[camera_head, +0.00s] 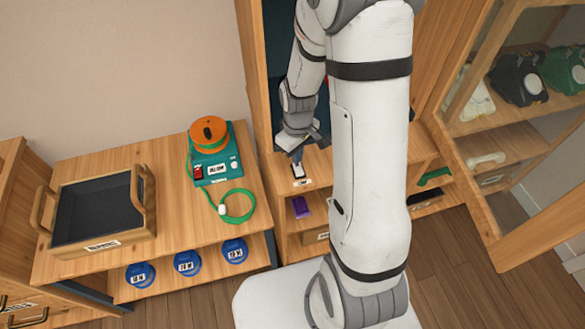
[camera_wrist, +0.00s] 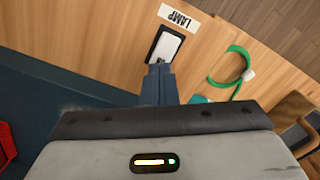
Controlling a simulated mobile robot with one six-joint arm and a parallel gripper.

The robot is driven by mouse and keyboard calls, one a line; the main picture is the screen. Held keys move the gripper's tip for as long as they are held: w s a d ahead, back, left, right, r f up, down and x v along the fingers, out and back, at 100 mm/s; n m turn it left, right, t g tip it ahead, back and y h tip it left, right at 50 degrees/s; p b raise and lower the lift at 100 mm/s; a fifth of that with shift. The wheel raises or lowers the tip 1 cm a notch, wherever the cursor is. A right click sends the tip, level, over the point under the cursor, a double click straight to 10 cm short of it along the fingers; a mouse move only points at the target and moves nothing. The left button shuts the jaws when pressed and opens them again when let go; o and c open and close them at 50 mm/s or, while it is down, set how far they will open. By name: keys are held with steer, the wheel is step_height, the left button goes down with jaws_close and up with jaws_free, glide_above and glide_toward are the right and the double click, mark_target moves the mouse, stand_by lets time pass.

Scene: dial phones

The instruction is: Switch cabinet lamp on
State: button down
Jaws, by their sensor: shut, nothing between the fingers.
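The lamp switch is a white rocker in a black frame, seen in the wrist view (camera_wrist: 166,46) and in the head view (camera_head: 299,171). It sits on the wooden cabinet, beside a white label reading LAMP (camera_wrist: 180,18). My gripper (camera_wrist: 159,72) is shut and empty, with its fingertips at the near edge of the switch in the wrist view. It also shows in the head view (camera_head: 298,156), pointing down just above the switch. The fingertips cover the switch's near edge, and I cannot tell whether they touch it. No lit lamp is visible.
A teal device with an orange reel (camera_head: 208,134) and a green cable (camera_head: 238,207) stand on the bench left. A black-lined wooden tray (camera_head: 148,205) is farther left. An open glass door (camera_head: 540,150) is at right. A purple item (camera_head: 300,207) lies on a shelf below.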

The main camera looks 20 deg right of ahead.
steer(key=shift+f+b, duration=0.8)
steer(key=shift+f, duration=0.15)
stand_by(0.7)
steer(key=shift+r, duration=0.1)
steer(key=shift+r+p, duration=2.5)
steer(key=shift+r, duration=1)
steer(key=shift+f, duration=0.1)
